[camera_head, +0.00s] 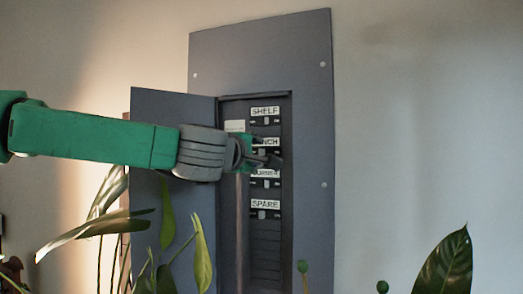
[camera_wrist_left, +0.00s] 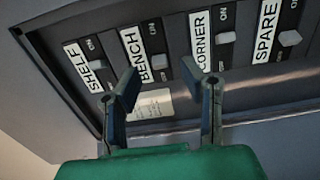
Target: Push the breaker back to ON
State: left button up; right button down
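The breaker panel (camera_head: 312,130) is on the wall with its door (camera_head: 147,105) open to the left. Its column of breakers shows the labels SHELF (camera_head: 265,112), BENCH (camera_wrist_left: 133,55), CORNER (camera_wrist_left: 200,38) and SPARE (camera_wrist_left: 266,31). In the left wrist view the BENCH toggle (camera_wrist_left: 158,62) and the SPARE toggle (camera_wrist_left: 290,38) sit farther from their ON marks than the SHELF toggle (camera_wrist_left: 97,64) and CORNER toggle (camera_wrist_left: 227,38). My left gripper (camera_head: 272,160) is before BENCH and CORNER, partly hiding both labels in the head view. Its fingers (camera_wrist_left: 160,74) are apart and empty; contact is unclear. My right gripper is out of view.
Plant leaves (camera_head: 201,255) rise below and in front of the open door. A large dark leaf (camera_head: 446,264) stands at the lower right. The wall (camera_head: 420,130) right of the panel is bare. A pale notice (camera_wrist_left: 150,106) is inside the panel.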

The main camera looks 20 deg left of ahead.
aim_at(261, 154)
pick_arm(q)
jog(key=shift+w+a, duration=0.15)
jog(key=shift+w, duration=0.7)
jog(key=shift+w+a, duration=0.15)
jog(key=shift+w, duration=0.65)
jog(key=shift+d, duration=0.15)
jog(key=shift+d, duration=0.15)
grip_shut()
jog(key=shift+f+y, duration=0.1)
jog(key=shift+y, duration=0.2)
jog(key=shift+d+n+y+p, duration=0.25)
jog(key=shift+n+y, duration=0.35)
jog(key=shift+y, duration=0.25)
jog(key=shift+d+n+y+p, duration=0.15)
jog(key=shift+n+y+p, duration=0.1)
jog(key=shift+n+y, duration=0.5)
jog(key=shift+d+n+g+y+p, duration=0.15)
jog(key=shift+n+g+y+p, duration=0.2)
jog(key=shift+n+y, duration=0.5)
jog(key=shift+d+n+g+y+p, duration=0.2)
jog(key=shift+n+g+y, duration=0.2)
jog(key=shift+y, duration=0.85)
jog(key=shift+f, duration=0.2)
